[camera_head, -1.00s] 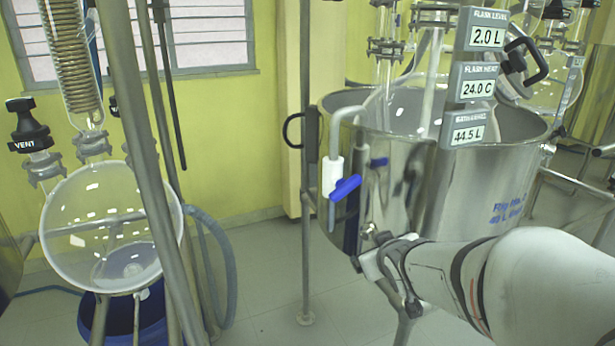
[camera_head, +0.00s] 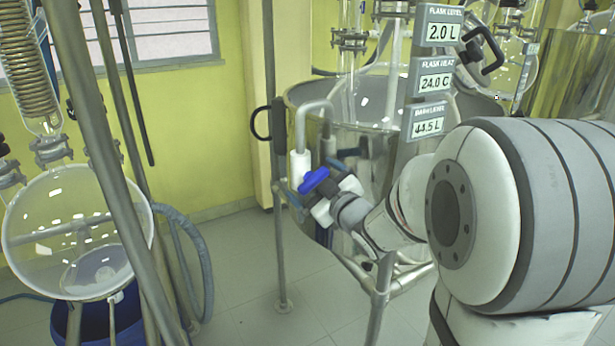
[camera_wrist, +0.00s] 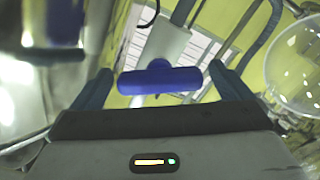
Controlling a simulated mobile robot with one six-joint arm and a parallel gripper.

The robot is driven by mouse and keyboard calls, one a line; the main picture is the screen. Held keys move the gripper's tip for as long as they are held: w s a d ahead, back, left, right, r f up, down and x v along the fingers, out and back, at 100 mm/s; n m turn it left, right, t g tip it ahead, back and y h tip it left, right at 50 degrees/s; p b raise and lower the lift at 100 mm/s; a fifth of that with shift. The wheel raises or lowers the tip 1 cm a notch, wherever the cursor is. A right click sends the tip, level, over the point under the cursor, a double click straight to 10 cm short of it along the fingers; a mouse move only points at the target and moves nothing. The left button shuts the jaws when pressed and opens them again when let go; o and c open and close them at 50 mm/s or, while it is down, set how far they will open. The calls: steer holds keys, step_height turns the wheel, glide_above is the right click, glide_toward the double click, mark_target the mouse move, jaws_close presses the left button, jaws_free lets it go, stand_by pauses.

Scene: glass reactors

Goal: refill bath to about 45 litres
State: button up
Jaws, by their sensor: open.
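The bath is a large steel pot (camera_head: 375,150) with a glass flask (camera_head: 385,95) inside it. Its level display (camera_head: 429,122) reads 44.5 L. A bent grey pipe with a white valve body (camera_head: 300,165) hangs over the bath's left rim. Its blue lever handle (camera_head: 314,180) is tilted. My gripper (camera_head: 325,192) is at this handle. In the wrist view, my gripper (camera_wrist: 162,88) is open, with the blue handle (camera_wrist: 160,77) lying across between its fingers. I cannot tell whether the fingers touch it.
A glass receiver flask (camera_head: 75,235) hangs at left above a blue container (camera_head: 95,322). A slanted metal post (camera_head: 120,190) stands in front of it. A thin upright (camera_head: 275,220) stands left of the bath. The floor (camera_head: 235,255) between is clear.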

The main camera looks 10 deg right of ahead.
steer(key=shift+x, duration=1.15)
steer(key=c, duration=1)
steer(key=shift+m+p, duration=0.3)
steer(key=shift+m, duration=2.6)
steer(key=shift+f, duration=0.1)
steer(key=o, duration=1)
